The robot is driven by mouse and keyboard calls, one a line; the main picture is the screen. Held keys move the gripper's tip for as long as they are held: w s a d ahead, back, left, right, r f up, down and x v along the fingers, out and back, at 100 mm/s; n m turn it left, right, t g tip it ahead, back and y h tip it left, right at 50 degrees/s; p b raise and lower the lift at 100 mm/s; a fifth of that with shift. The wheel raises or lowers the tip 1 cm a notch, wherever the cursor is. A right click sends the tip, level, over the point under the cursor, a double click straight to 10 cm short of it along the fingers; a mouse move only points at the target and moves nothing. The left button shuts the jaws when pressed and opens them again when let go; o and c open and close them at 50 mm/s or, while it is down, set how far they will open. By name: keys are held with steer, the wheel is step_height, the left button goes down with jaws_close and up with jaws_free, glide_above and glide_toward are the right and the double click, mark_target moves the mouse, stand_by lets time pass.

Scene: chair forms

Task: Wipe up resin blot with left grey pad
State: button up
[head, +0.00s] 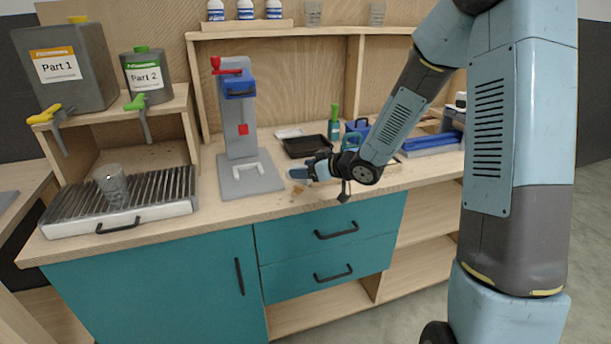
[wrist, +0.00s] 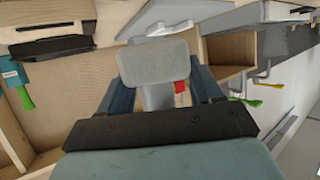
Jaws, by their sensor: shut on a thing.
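My gripper (head: 318,168) is over the front part of the workbench, just right of the grey press base. In the wrist view its two fingers (wrist: 160,88) are on either side of a flat grey pad (wrist: 153,62), and it is shut on this pad. In the head view the pad shows only as a small pale patch at the gripper's tip. A small brownish mark, seemingly the resin blot (head: 298,188), lies on the wood close below the gripper. I cannot tell whether the pad touches the bench.
A grey press (head: 240,130) with a blue head stands left of the gripper. A black tray (head: 307,146) and a green-topped bottle (head: 334,128) are behind it. A slatted drip tray (head: 120,205) with a cup (head: 112,185) is at left, below two labelled canisters.

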steer(key=shift+r, duration=0.15)
steer(key=shift+r, duration=1.45)
steer(key=shift+f, duration=0.1)
